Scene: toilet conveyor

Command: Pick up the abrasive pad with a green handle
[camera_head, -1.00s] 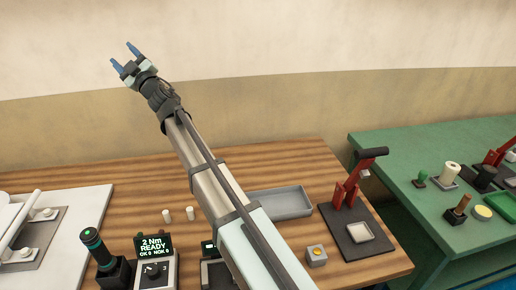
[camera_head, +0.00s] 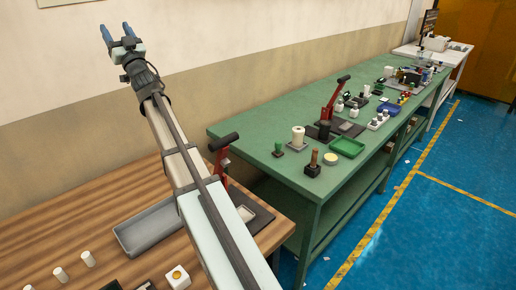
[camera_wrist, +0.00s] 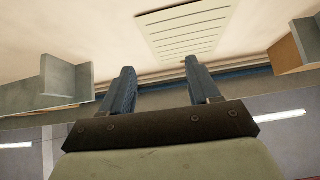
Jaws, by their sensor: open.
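A small item with a green handle (camera_head: 278,148) stands on the near left part of the green table (camera_head: 240,133). It looks like the abrasive pad, though its base is too small to make out clearly. My gripper (camera_head: 117,33) is raised high at the upper left, far from the green-handled item. It is open and empty. In the wrist view my gripper (camera_wrist: 160,85) points up toward the ceiling, with nothing between its blue fingers.
A white roll (camera_head: 298,136), a brown-handled tool (camera_head: 313,162), a yellow-topped round tin (camera_head: 330,158), a green tray (camera_head: 347,147) and a red lever press (camera_head: 333,100) stand nearby on the green table. The wooden table (camera_head: 60,225) holds a grey tray (camera_head: 150,228). Blue floor lies right.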

